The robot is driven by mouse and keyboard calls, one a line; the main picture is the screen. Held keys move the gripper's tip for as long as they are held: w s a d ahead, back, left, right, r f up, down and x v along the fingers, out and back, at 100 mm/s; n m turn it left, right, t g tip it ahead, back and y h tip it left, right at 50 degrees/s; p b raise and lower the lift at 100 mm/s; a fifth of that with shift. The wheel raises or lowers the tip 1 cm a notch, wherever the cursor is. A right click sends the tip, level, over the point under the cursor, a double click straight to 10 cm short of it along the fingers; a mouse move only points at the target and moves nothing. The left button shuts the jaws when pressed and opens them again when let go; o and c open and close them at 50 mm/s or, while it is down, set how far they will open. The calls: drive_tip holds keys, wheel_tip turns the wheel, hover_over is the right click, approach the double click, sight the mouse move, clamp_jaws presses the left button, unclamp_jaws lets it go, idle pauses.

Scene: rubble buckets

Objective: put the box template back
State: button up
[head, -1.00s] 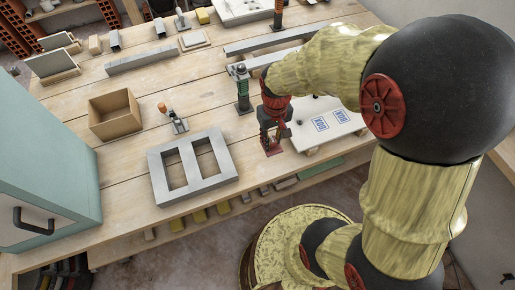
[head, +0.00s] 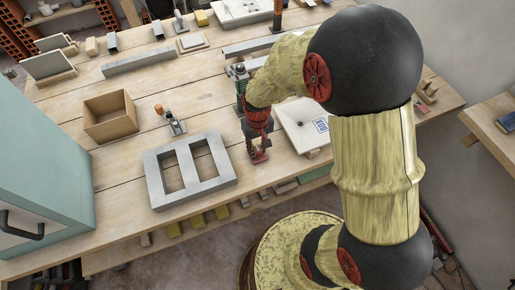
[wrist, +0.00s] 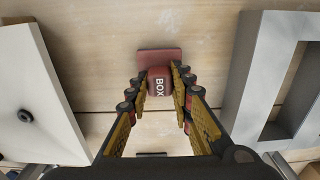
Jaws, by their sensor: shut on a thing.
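I cannot tell whether the plate touches the wood. A white board (head: 296,117) with a blue printed mark lies just right of the gripper, partly hidden by my arm.
A grey frame with two openings (head: 164,190) lies close left of the gripper. An open cardboard box (head: 108,122) and a small orange-handled tool (head: 172,124) stand further left. A dark green-grey upright tool (head: 238,75) stands behind. A teal cabinet (head: 40,165) fills the left edge.

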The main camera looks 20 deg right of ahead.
drive_tip(key=shift+f, duration=0.15)
drive_tip(key=o, duration=0.9)
wheel_tip(320, 180, up, 12)
drive_tip(key=p, duration=0.4)
wheel_tip(320, 180, up, 12)
drive_tip(key=t, duration=0.3)
hover_over(258, 148)
drive_tip(key=s, duration=0.5)
drive_tip(key=s+r+t, duration=0.1)
drive_tip(key=s+r, duration=0.3)
drive_tip(key=s+r+t, duration=0.1)
drive_tip(key=s+r, duration=0.3)
drive_tip(key=s, duration=0.1)
drive_tip(key=shift+r+t, duration=0.1)
drive_tip(key=shift+t, duration=0.2)
